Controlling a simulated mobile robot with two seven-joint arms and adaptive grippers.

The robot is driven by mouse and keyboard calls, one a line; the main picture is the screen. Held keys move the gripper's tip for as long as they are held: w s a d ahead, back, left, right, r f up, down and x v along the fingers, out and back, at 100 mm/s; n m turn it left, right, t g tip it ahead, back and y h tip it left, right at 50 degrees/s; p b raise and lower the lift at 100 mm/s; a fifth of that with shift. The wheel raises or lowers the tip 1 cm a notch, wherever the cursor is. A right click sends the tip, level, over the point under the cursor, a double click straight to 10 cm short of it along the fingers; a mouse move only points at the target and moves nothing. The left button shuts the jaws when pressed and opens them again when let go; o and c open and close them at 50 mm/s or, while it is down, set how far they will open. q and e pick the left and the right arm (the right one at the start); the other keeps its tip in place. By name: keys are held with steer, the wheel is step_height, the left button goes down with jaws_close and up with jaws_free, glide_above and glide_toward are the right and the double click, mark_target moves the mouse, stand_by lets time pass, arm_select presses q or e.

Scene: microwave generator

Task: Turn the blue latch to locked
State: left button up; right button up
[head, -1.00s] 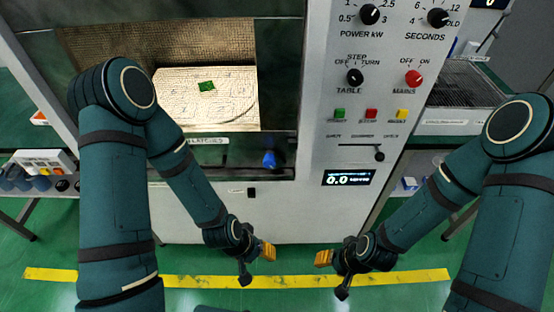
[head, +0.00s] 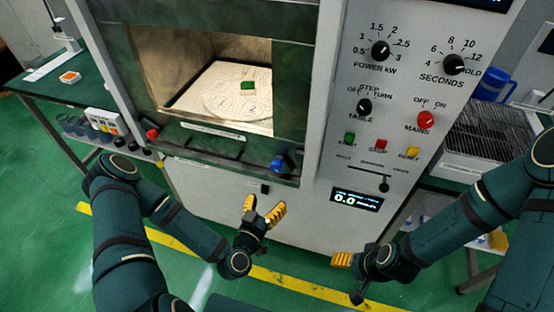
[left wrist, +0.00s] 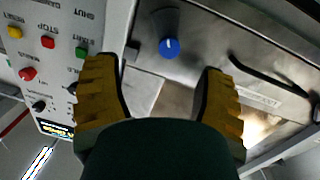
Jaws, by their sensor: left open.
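The blue latch (head: 278,164) is a round knob on the dark lower frame of the microwave generator's door, near its right end. It also shows in the left wrist view (left wrist: 169,47), with a pale mark on its face, between and beyond my fingertips. My left gripper (head: 264,211) is open and empty, below the latch and apart from it. Its yellow fingers (left wrist: 160,95) frame the left wrist view. My right gripper (head: 342,260) is low in front of the cabinet, right of the left one; its finger opening cannot be made out.
The chamber holds a pale turntable (head: 222,92) with a green piece (head: 247,86) on it. The control panel has knobs, colored buttons and a lit display (head: 356,200). A dark handle (head: 212,148) runs left of the latch.

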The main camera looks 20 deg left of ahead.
mark_target(275, 168)
arm_select(q)
steer(key=shift+n+t+y, duration=0.4)
steer(key=shift+t+y, duration=0.1)
steer(key=shift+y, duration=0.2)
steer(key=w, duration=0.9)
steer(key=w+a+r, duration=0.1)
steer(key=w, duration=0.3)
steer(key=shift+w, duration=0.35)
steer(key=shift+c, duration=0.3)
steer(key=shift+r, duration=0.1)
jaws_close()
